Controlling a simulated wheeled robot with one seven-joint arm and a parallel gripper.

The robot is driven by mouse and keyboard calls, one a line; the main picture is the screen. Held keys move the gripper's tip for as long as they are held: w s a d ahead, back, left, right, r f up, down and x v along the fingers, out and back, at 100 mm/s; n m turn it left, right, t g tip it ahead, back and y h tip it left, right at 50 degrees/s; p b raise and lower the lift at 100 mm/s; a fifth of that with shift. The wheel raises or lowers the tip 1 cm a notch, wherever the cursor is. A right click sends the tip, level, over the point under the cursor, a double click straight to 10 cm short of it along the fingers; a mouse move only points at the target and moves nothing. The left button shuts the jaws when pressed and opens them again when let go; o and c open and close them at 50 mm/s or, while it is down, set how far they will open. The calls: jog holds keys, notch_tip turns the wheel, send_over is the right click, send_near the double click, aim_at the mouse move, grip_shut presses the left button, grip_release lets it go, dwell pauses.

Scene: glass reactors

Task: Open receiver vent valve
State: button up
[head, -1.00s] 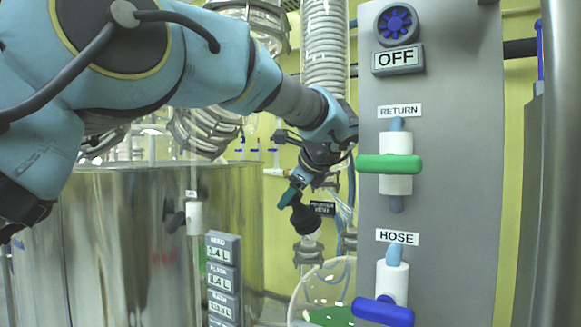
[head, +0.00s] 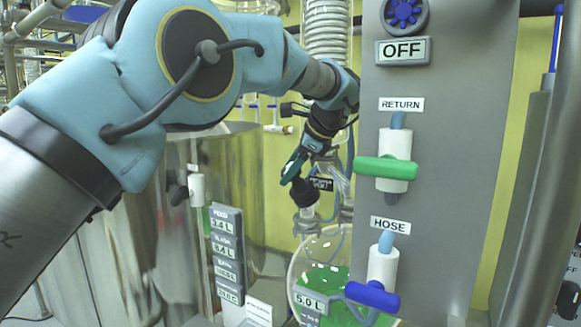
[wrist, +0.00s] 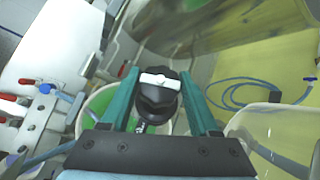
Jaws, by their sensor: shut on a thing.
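The receiver vent valve shows as a black knob (head: 304,192) above the round glass receiver, beside a small dark label (head: 322,184) that is only partly legible. My gripper (head: 290,170) reaches down to this knob with its teal fingers. In the wrist view, the black knob (wrist: 158,100) with a white bar across its top sits between the two fingers of my gripper (wrist: 160,74), which is shut on it. The exact finger contact is partly hidden. The receiver (head: 304,268) holds green liquid and bears a 5.0 L label.
A grey panel (head: 445,150) on the right carries a green RETURN handle (head: 387,169) and a blue HOSE handle (head: 372,297). A steel vessel (head: 150,240) stands at left, with a display column (head: 227,255) before it. A blue hose (wrist: 240,92) lies right in the wrist view.

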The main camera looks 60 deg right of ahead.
jog(key=shift+f, duration=0.1)
jog(key=o, duration=1.4)
jog(key=shift+b, duration=0.3)
